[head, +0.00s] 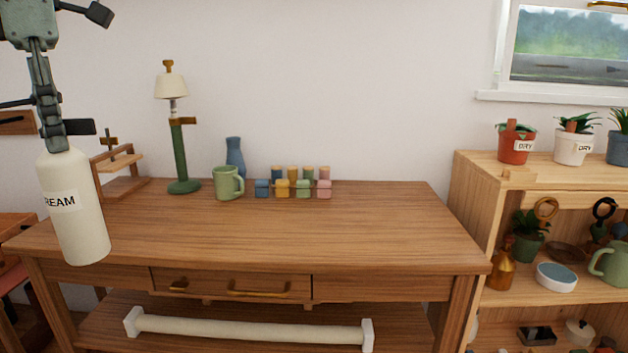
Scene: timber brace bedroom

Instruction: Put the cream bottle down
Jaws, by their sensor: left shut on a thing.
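The cream bottle (80,225) is a tall off-white bottle with a label on which "REAM" can be read. It hangs slightly tilted at the left of the head view, in front of the left end of the wooden table (370,225). My left gripper (62,138) comes down from the top left and is shut on the top of the bottle, hiding its neck. The bottle's base overlaps the table's front edge in the picture; I cannot tell whether it touches. My right gripper is not in view.
On the table's back stand a green lamp (178,150), a green mug (228,183), a blue vase (235,157), a wooden stand (122,185) and several coloured blocks (283,189). The tabletop's front and right are clear. A shelf (470,195) with potted plants stands at right.

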